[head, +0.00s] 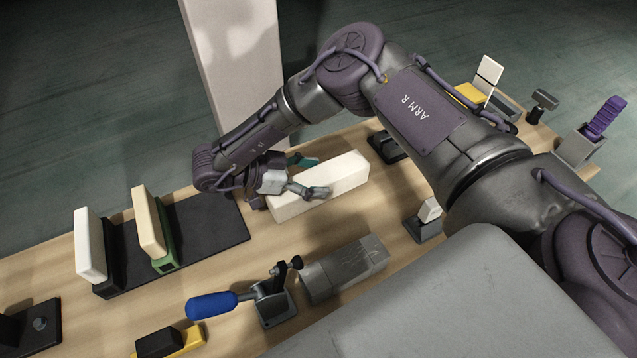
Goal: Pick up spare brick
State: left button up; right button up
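A long white block (345,178), which looks like the spare brick, lies on the wooden table (385,215) near its far edge. My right gripper (307,178) reaches it from the left end. One grey finger lies across the block's near side, and a teal piece shows just beyond its far side. I cannot tell whether the fingers press on the block or stand around it with a gap. The block appears to rest on the table, but the gripper covers part of its left end. My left gripper is out of view.
A black plate (215,222) at left bears an upright white slab (90,245) and a beige slab (149,222). A blue-handled clamp (212,305) and grey block (345,268) are nearer. A white pillar (235,65) rises behind. A purple-topped holder (578,148) stands far right.

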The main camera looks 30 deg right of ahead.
grip_shut()
jog(key=shift+r, duration=0.15)
